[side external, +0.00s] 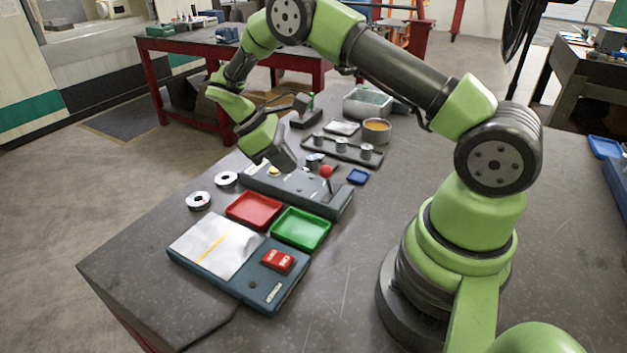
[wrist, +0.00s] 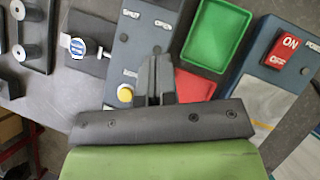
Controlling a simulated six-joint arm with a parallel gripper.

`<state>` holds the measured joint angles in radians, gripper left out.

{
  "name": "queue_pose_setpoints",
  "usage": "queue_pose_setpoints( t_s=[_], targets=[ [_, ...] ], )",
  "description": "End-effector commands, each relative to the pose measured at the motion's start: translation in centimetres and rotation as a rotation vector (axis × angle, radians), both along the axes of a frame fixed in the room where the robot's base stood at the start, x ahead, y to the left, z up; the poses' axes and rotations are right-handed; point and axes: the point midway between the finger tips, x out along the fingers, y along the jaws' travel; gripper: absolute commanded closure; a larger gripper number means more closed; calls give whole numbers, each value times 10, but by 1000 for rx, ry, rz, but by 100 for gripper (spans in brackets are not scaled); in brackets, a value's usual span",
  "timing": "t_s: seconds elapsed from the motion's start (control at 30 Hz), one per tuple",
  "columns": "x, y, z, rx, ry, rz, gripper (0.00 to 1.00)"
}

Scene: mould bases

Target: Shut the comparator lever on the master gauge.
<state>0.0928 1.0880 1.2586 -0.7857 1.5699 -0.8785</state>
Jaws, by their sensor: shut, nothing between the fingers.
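The long blue-grey box (side external: 300,186) stands mid-table and carries a lever with a red knob (side external: 326,171) near its right end, standing about upright. A yellow button (side external: 274,171) is toward its far left end. In the wrist view the box (wrist: 142,45) shows lettered labels and the yellow button (wrist: 125,93); the red knob is outside that view. A small gauge with a blue and white face (wrist: 78,48) sits on a dark block beside the box. My gripper (wrist: 155,62) is shut and empty above the box, left of the red knob in the side view (side external: 284,158).
A red tray (side external: 254,210), a green tray (side external: 300,229) and an ON/OFF box (side external: 255,284) lie in front. A dark rack with metal cylinders (side external: 340,149) stands behind. Two metal rings (side external: 199,201) lie left. The table right of the trays is clear.

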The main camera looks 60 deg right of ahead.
Motion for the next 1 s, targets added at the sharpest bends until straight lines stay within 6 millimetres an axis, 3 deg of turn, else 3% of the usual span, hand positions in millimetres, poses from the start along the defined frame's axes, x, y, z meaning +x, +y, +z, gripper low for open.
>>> queue_pose_setpoints(
  t_s=[0.03,0.2,0.5,0.7,1.0],
  targets=[
    [-4,21,-4,-40,84,110,100],
    [-20,75,-6,-240,323,433,100],
    [-44,146,-2,-605,498,790,100],
    [-51,163,0,-699,510,858,100],
    [-51,163,0,-705,510,860,100]
  ],
)
